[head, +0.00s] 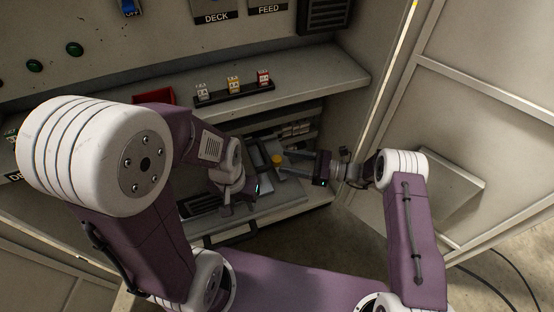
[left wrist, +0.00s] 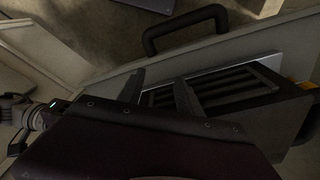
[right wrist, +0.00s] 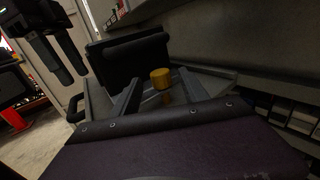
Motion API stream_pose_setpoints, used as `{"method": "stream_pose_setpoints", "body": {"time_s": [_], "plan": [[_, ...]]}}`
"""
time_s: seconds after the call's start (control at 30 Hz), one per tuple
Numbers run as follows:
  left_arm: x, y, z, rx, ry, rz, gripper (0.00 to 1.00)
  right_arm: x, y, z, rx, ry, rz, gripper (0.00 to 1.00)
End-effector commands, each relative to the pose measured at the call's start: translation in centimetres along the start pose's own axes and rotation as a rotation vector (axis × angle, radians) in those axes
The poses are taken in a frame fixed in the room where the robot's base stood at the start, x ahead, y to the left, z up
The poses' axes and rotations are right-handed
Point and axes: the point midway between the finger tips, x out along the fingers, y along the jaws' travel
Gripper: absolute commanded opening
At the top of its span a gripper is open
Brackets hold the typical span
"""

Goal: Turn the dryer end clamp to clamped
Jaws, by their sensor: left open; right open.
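No label in view reads as the dryer end clamp, so I cannot tell which part it is. A yellow round knob or cap (head: 277,158) stands on the grey drawer-like tray (head: 285,193) in the cabinet's lower opening. In the right wrist view the yellow cap (right wrist: 160,78) shows beyond and between my right fingers. My right gripper (head: 291,161) is open and empty, just right of the cap; contact cannot be told. My left gripper (left wrist: 160,92) is open and empty above a dark slotted panel (left wrist: 225,88); its arm hides part of the tray in the head view.
A shelf above bears a rack of small tagged blocks (head: 234,85) and a red bin (head: 155,96). A dark handle (left wrist: 185,27) juts from the tray's front. An open cabinet door (head: 455,150) stands at the right. Floor is free in front of that door.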

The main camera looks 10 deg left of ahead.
Motion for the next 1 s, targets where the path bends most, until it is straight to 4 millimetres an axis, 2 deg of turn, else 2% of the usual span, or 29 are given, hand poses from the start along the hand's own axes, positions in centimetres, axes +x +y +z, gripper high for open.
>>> {"method": "stream_pose_setpoints", "body": {"time_s": [0.1, 0.2, 0.33, 0.53, 0.57, 0.73, 1.0], "plan": [[0.2, 0.0, 0.0, 0.000, 0.000, 0.000, 0.42, 2.4, 0.1, -0.1, -0.001, 0.001, 0.004, 0.52], [0.3, 0.0, 0.0, 0.000, 0.000, 0.000, 0.42, 3.6, 0.1, -0.1, -0.001, 0.001, 0.003, 0.52], [0.3, 0.0, 0.0, 0.000, 0.000, 0.000, 0.42, 4.4, 0.0, 0.0, 0.000, 0.001, 0.000, 0.52], [0.3, 0.0, 0.0, 0.000, 0.000, 0.000, 0.42, 4.4, 0.0, 0.0, 0.000, 0.001, -0.001, 0.52], [0.3, 0.0, 0.0, 0.000, 0.000, 0.000, 0.42, 4.4, 0.0, 0.0, 0.000, 0.001, -0.001, 0.49], [0.3, 0.0, 0.0, 0.000, 0.000, 0.000, 0.42, 4.4, 0.0, 0.0, 0.000, 0.001, 0.000, 0.02], [-0.2, 0.0, 0.0, 0.000, 0.000, 0.000, 0.42, 4.4, 0.1, 0.1, 0.002, 0.002, -0.019, 0.00]]}}
